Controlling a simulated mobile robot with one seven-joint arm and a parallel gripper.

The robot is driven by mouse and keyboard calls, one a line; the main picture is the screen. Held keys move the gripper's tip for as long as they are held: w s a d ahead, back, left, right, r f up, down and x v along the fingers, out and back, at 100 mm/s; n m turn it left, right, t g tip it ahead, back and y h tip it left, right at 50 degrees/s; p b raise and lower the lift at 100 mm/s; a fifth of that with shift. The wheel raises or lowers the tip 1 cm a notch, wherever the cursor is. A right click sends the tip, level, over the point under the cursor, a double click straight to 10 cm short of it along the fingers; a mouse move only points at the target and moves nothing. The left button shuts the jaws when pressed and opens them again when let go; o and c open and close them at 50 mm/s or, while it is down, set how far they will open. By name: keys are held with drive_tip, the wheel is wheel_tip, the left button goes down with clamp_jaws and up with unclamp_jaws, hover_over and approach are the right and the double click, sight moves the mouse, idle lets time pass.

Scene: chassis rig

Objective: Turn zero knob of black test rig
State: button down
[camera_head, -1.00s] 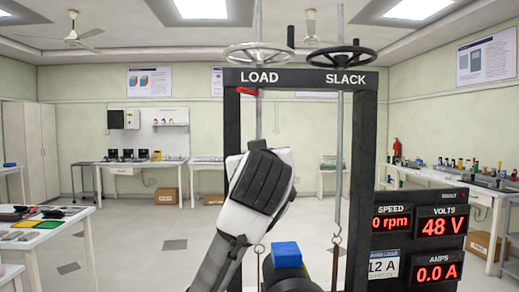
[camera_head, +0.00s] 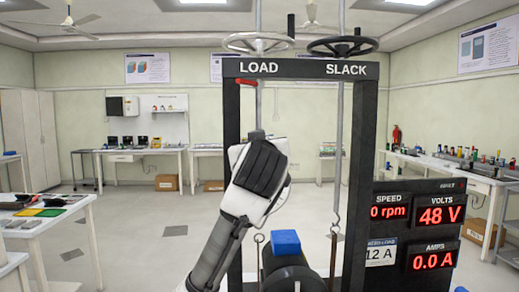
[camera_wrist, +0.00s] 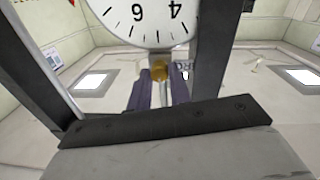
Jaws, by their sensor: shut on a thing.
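The black test rig (camera_head: 363,130) stands in front of me, its top bar marked LOAD and SLACK. In the wrist view a white dial (camera_wrist: 140,18) with black numbers 6 and 4 shows upside down. A small brass-coloured knob (camera_wrist: 159,70) sits at the dial's edge. My gripper (camera_wrist: 160,88) has its two dark fingers on either side of this knob, shut on it. In the head view my arm covers the dial, the knob and the fingers.
A light handwheel (camera_head: 258,42) and a black handwheel (camera_head: 342,46) top the rig. A display panel (camera_head: 417,225) reads 0 rpm, 48 V and 0.0 A. A blue block (camera_head: 286,242) sits low inside the frame. A side table (camera_head: 75,215) stands left.

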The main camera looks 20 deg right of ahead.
drive_tip(key=shift+m, duration=0.3)
drive_tip(key=shift+m+g+y+p, duration=0.3)
drive_tip(key=shift+m, duration=3.5)
drive_tip(key=shift+d, duration=0.1)
drive_tip(key=c, duration=1.3)
unclamp_jaws()
drive_tip(key=shift+s, duration=0.1)
drive_tip(key=b+v, duration=0.5)
drive_tip(key=v, duration=0.8)
drive_tip(key=shift+s, duration=0.35)
